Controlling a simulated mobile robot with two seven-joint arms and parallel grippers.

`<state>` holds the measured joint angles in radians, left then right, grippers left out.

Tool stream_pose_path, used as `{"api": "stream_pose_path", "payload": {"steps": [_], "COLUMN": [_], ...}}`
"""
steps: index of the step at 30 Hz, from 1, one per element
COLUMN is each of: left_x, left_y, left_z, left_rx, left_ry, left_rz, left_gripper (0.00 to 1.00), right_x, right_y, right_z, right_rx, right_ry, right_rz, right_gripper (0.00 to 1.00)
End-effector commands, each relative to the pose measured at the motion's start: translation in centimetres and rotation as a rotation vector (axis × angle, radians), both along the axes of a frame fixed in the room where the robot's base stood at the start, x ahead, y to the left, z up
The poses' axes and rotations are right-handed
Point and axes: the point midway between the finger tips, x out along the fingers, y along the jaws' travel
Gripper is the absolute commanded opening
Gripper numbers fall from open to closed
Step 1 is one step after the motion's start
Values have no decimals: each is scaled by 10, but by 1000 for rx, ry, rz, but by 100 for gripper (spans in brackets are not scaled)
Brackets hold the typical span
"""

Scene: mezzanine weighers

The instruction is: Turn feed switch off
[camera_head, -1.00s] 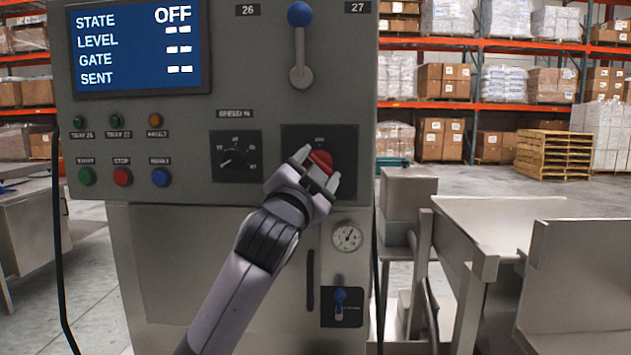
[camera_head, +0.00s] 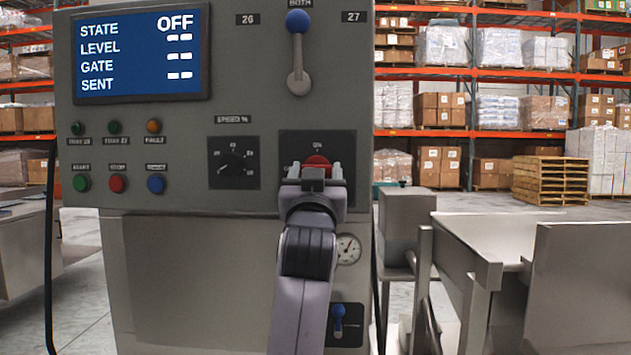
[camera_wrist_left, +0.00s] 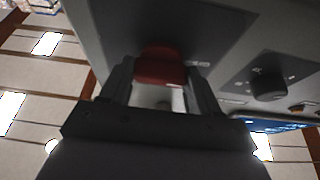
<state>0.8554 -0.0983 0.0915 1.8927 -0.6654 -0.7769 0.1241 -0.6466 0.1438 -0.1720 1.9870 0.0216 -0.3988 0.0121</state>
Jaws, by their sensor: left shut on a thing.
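The feed switch is a red rotary knob (camera_head: 317,161) on a dark square plate (camera_head: 343,145) at the right of the grey control panel. An "ON" label shows above it. My left gripper (camera_head: 315,172) is shut on the red knob, one finger on each side. The left wrist view shows the red knob (camera_wrist_left: 160,66) between the two fingers (camera_wrist_left: 160,88). The gripper hides the knob's lower part and the lower plate. The blue display (camera_head: 140,55) reads STATE OFF, with dashes for level, gate and sent. My right gripper is not in view.
A black speed dial (camera_head: 233,166) sits left of the switch. Coloured buttons (camera_head: 118,184) are at left. Metal hoppers (camera_head: 580,275) stand at right.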

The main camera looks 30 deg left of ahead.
Motion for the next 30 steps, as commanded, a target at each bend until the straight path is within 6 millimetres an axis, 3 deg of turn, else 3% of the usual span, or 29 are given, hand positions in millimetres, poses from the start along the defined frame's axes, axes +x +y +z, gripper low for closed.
{"api": "stream_pose_path", "payload": {"steps": [17,18,20,30], "left_x": [0,0,0,-1], "left_y": [0,0,0,-1], "left_z": [-1,-1,-1,-1], "left_rx": [-31,-31,-30,-29], "left_ry": [-16,-16,-16,-17], "left_rz": [-1,-1,-1,-1], "left_gripper": [31,68,87,87], "right_x": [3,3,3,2], "right_y": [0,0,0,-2], "right_z": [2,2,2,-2], "right_rx": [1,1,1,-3], "right_ry": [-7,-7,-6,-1], "right_rz": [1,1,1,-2], "right_gripper": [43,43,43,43]}}
